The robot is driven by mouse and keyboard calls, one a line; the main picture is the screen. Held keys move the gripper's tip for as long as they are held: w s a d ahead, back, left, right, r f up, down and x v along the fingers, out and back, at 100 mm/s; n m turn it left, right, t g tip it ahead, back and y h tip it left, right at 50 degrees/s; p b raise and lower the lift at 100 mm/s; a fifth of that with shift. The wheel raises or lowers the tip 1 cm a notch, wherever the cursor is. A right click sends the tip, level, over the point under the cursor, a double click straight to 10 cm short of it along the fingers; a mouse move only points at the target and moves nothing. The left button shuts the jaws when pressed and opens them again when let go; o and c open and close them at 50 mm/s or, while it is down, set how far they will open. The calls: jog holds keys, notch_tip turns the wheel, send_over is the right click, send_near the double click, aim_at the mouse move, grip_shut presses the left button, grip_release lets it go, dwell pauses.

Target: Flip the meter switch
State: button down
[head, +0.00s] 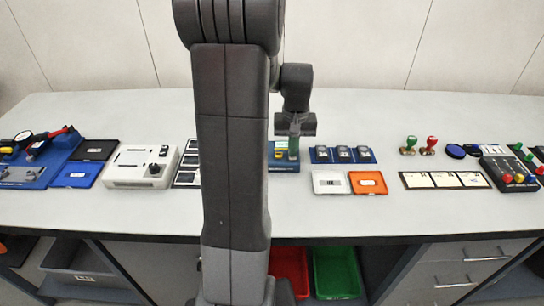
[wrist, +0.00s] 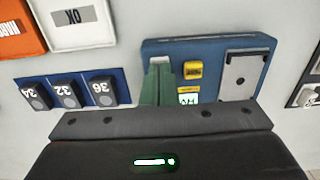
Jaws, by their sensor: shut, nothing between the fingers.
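A blue fixture (wrist: 215,47) lies ahead of my gripper in the wrist view. It carries a small yellow block with a dark face (wrist: 193,70), a yellow-edged part with a white label (wrist: 188,97) and a grey plate (wrist: 241,75). I cannot tell which part is the meter switch. My gripper (wrist: 158,85) has green fingers, which are shut and empty. They overlap the fixture's left part in view; contact cannot be told. In the head view my gripper (head: 294,140) hangs over the blue fixture (head: 283,166), which my arm partly hides.
A blue strip with several numbered dark blocks (head: 342,155) lies just right of the fixture in the head view. White (head: 330,189) and orange (head: 368,190) trays lie in front of it.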

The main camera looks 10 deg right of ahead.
jog(key=shift+f+b, duration=0.3)
jog(key=shift+f, duration=0.2)
jog(key=shift+r, duration=0.1)
notch_tip(320, 180, up, 7)
jog(key=p, duration=0.6)
jog(key=shift+f, duration=0.25)
dwell(0.3)
notch_tip(320, 180, down, 7)
jog(key=b, duration=0.6)
jog(key=shift+r, duration=0.25)
